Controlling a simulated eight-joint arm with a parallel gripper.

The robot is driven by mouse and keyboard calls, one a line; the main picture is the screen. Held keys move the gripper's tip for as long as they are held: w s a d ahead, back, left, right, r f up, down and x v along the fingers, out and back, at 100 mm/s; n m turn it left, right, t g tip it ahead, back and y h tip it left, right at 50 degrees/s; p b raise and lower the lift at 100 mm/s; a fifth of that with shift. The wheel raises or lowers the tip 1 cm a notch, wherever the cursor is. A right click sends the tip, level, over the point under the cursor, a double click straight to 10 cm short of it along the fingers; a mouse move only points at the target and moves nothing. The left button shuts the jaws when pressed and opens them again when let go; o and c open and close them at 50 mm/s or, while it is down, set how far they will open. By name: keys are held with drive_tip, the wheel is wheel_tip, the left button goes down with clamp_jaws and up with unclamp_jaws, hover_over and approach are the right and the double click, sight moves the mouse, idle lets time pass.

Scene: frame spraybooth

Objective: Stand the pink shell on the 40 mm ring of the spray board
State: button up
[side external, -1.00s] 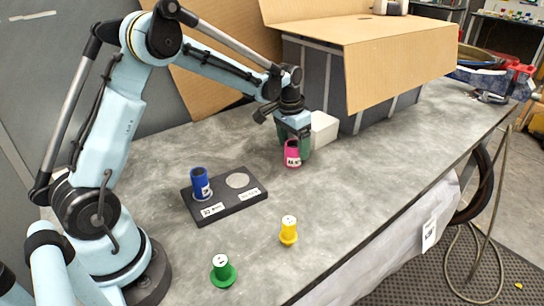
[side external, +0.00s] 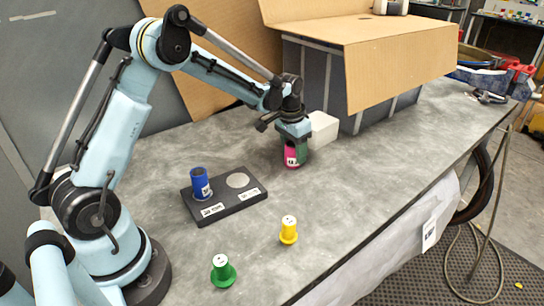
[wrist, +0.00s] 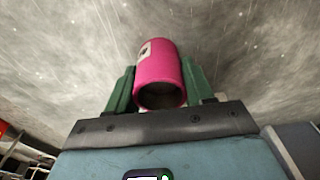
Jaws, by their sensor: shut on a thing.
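The pink shell (side external: 290,155) is a short tube with a white label, at the middle of the bench beyond the board. My gripper (side external: 296,149) is shut on it from above, with green fingers on its two sides. In the wrist view the shell (wrist: 160,70) sits between the fingers (wrist: 155,88), its dark open end towards the camera. I cannot tell whether its base touches the bench. The dark spray board (side external: 228,207) lies to the left and nearer. A blue shell (side external: 201,184) stands on its left position. Its right position shows a bare pale disc (side external: 238,180). The label numbers are too small to read surely.
A yellow piece (side external: 289,231) and a green piece (side external: 223,271) stand near the front of the bench. A white block (side external: 322,130) is close behind my gripper. A large grey box with cardboard flaps (side external: 390,60) stands at the back. The bench between shell and board is clear.

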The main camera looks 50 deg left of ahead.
drive_tip(key=shift+r, duration=0.15)
drive_tip(key=r, duration=0.4)
drive_tip(key=shift+s+d+r, duration=0.1)
drive_tip(key=shift+d+r, duration=0.05)
drive_tip(key=shift+d, duration=0.05)
drive_tip(key=s+d+r, duration=0.4)
drive_tip(key=d+r, duration=0.2)
drive_tip(key=d, duration=0.4)
drive_tip(key=s+a+n, duration=0.1)
drive_tip(key=s+a, duration=0.2)
drive_tip(key=s, duration=0.1)
drive_tip(key=s+a+f+n, duration=0.1)
drive_tip(key=s+a, duration=0.3)
drive_tip(key=s, duration=0.1)
drive_tip(key=s+a+f+n, duration=0.1)
drive_tip(key=s+a, duration=0.3)
drive_tip(key=shift+s+n, duration=0.3)
drive_tip(key=shift+f, duration=0.15)
drive_tip(key=shift+f, duration=1.85)
drive_tip(key=shift+f, duration=0.85)
